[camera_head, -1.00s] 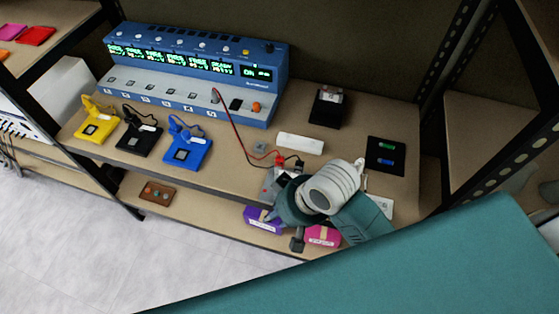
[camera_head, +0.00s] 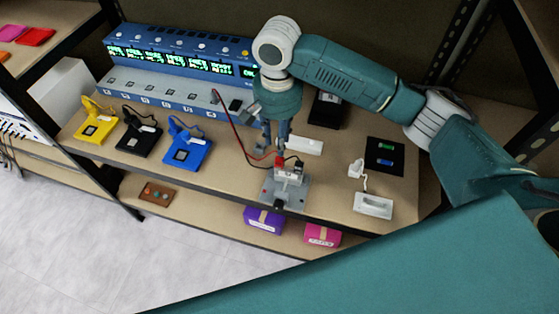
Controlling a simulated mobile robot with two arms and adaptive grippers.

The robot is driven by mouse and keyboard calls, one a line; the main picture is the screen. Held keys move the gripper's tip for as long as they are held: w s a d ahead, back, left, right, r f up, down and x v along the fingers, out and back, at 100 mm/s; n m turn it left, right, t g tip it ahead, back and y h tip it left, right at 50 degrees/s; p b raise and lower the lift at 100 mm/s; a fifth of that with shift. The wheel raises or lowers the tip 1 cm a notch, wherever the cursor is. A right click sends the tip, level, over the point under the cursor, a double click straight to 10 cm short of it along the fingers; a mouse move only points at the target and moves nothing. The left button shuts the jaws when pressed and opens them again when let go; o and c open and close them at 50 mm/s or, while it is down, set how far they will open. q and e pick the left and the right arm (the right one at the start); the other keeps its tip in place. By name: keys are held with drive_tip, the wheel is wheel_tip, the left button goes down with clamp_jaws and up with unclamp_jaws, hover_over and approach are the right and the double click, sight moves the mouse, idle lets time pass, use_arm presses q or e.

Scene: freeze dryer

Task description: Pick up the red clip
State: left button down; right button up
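The red clip (camera_head: 279,161) sits at the end of a red wire, on top of a small grey fixture (camera_head: 285,190) with a pale block, near the front edge of the shelf. My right gripper (camera_head: 274,150) points down just above and behind the clip. Its two fingers look apart, with a gap between them and nothing clearly held. The fingertips are small in view, so I cannot tell whether they touch the clip or the wire. My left gripper is not in view.
A blue instrument (camera_head: 170,80) with green displays stands behind; the red wire comes from it. Yellow (camera_head: 96,124), black (camera_head: 139,138) and blue (camera_head: 188,151) units stand left. A white tray (camera_head: 373,206), a black mat (camera_head: 385,143) and a white block (camera_head: 304,145) lie right.

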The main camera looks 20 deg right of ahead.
sight(280, 159)
wheel_tip(280, 159, down, 4)
drive_tip(key=shift+f, duration=0.2)
drive_tip(key=f+p, duration=0.1)
drive_tip(key=f, duration=0.1)
drive_tip(key=f+p, duration=0.1)
drive_tip(key=f, duration=0.1)
drive_tip(key=shift+w+d+f, duration=0.1)
drive_tip(key=shift+d, duration=0.1)
drive_tip(key=shift+f, duration=0.55)
drive_tip(key=c, duration=0.7)
